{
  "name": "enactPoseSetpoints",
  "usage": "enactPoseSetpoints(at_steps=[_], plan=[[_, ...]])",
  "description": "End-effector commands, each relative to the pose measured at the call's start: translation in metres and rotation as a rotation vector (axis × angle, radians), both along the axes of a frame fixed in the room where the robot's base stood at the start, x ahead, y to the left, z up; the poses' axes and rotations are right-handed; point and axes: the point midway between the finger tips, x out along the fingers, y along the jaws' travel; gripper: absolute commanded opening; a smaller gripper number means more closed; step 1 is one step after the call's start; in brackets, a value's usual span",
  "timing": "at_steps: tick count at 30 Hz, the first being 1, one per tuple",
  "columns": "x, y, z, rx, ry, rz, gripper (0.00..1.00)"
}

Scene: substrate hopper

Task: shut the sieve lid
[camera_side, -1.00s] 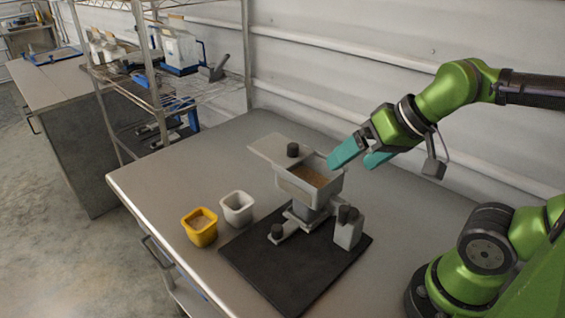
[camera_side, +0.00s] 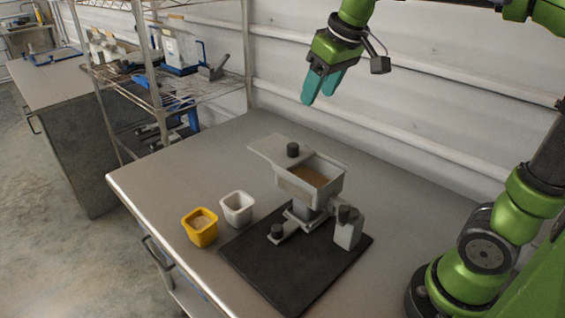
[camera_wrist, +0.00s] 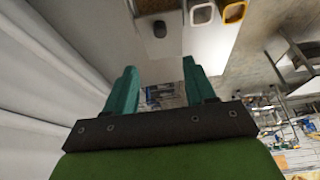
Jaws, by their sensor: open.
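The sieve lid (camera_side: 273,147) is a flat light-grey plate with a dark round knob (camera_side: 292,150). It sticks out to the left of the hopper (camera_side: 318,188), leaving most of the hopper's top open with brown material (camera_side: 311,176) inside. My gripper (camera_side: 316,101) is open and empty, above and behind the hopper, clear of the lid, with its teal fingers pointing down. In the wrist view the open teal fingers (camera_wrist: 160,82) frame the far room, and the dark knob (camera_wrist: 160,29) shows at the top on the light plate.
The hopper stands on a dark base plate (camera_side: 270,268) with a grey block (camera_side: 348,232) and a small knobbed slide (camera_side: 278,233). A yellow cup (camera_side: 200,236) holding material and a white cup (camera_side: 237,218) stand to its left. A wire shelf (camera_side: 205,95) rises behind left.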

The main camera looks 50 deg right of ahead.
Motion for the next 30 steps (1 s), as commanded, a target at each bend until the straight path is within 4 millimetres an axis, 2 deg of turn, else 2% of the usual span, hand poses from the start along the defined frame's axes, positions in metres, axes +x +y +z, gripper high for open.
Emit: enactPoseSetpoints(at_steps=[18,24,30], plan=[[0.047,-0.001,-0.116,0.002,0.003,-0.001,0.55],[0.058,-0.002,-0.141,0.002,0.000,-0.001,0.55],[0.062,-0.002,-0.150,0.002,-0.003,-0.002,0.55]])
